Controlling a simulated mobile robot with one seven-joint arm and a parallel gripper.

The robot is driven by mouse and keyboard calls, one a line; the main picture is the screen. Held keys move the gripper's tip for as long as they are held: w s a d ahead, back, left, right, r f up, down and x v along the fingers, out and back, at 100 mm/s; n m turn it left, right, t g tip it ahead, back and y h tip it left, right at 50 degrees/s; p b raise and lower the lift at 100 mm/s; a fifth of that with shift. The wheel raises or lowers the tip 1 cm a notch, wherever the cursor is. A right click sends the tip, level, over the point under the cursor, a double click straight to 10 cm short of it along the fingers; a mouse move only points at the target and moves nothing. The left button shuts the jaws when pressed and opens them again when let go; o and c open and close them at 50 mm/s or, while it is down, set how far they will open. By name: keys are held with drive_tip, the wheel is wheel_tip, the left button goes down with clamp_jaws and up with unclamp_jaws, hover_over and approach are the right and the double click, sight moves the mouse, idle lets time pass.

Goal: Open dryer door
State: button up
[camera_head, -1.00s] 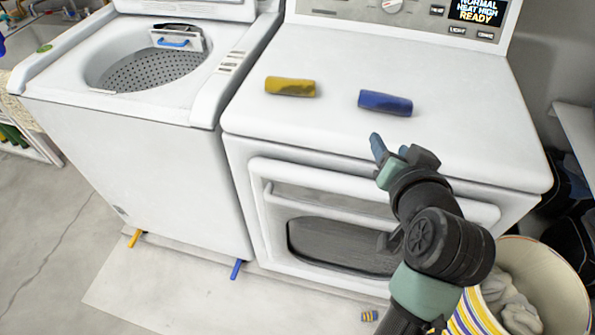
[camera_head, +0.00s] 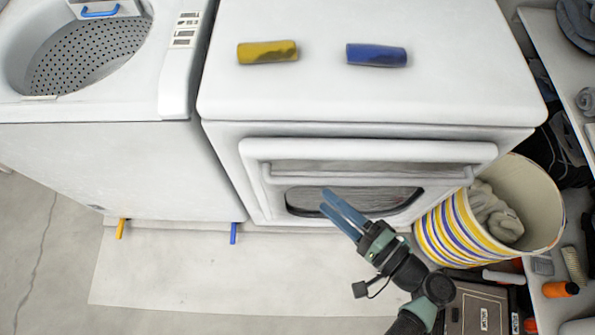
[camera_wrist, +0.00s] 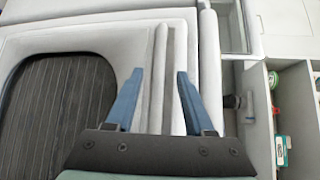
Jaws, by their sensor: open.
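The white dryer (camera_head: 360,95) stands right of the washer, and its front door (camera_head: 270,152) looks shut. A long horizontal handle bar (camera_head: 300,181) runs across the upper door, above a dark window (camera_head: 400,205). My gripper (camera_head: 325,199) is open and empty, with its blue fingers in front of the window, below the bar in the picture. In the wrist view my gripper (camera_wrist: 160,73) has its fingers spread apart. A pale bar-like strip (camera_wrist: 160,85) of the door shows between them, with the dark window (camera_wrist: 60,110) to the left. Contact cannot be told.
A striped basket (camera_head: 440,228) with cloth stands at the dryer's right front. Shelves (camera_head: 565,110) line the right side. A yellow roll (camera_head: 267,52) and a blue roll (camera_head: 376,55) lie on the dryer top. The floor mat (camera_head: 200,280) in front is clear at left.

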sight(301, 178)
drive_tip(key=x, duration=0.8)
drive_tip(key=shift+w+a+p, duration=0.25)
drive_tip(key=shift+w+p, duration=0.05)
clamp_jaws()
idle(1.0)
